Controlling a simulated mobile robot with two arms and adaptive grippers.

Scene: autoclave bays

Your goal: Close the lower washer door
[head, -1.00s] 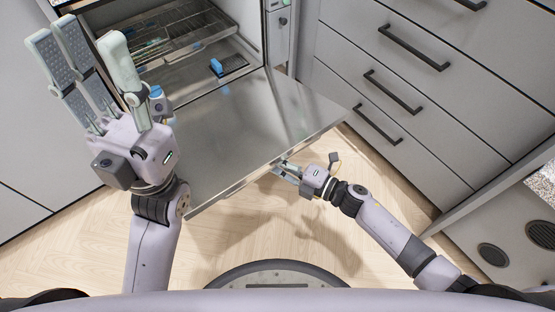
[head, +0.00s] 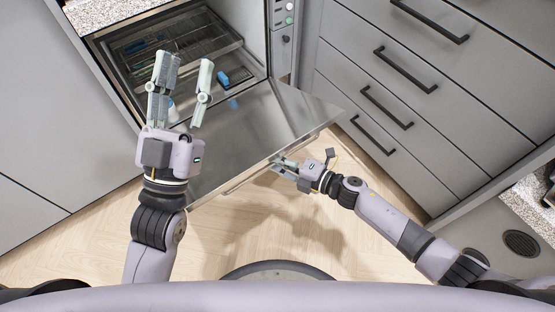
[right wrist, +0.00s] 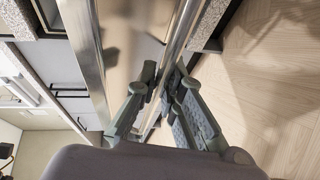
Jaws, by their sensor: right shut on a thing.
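The lower washer door (head: 262,125) is a flat shiny metal panel, folded down and out from the open washer chamber (head: 140,60). It stands open above the floor. My right gripper (head: 282,168) is at the middle of the door's outer edge. In the right wrist view its fingers (right wrist: 158,100) are closed around the long metal handle bar (right wrist: 181,35) along that edge. My left gripper (head: 186,72) is open and empty, fingers pointing away from me. It hides the left part of the door and chamber; whether it touches the door cannot be told.
Inside the chamber are a wire rack (head: 185,55) and a small blue object (head: 222,79). A drawer cabinet (head: 335,75) with black handles (head: 388,107) stands close on the right. A control strip (head: 289,20) borders the chamber. The wooden floor (head: 290,235) below the door is clear.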

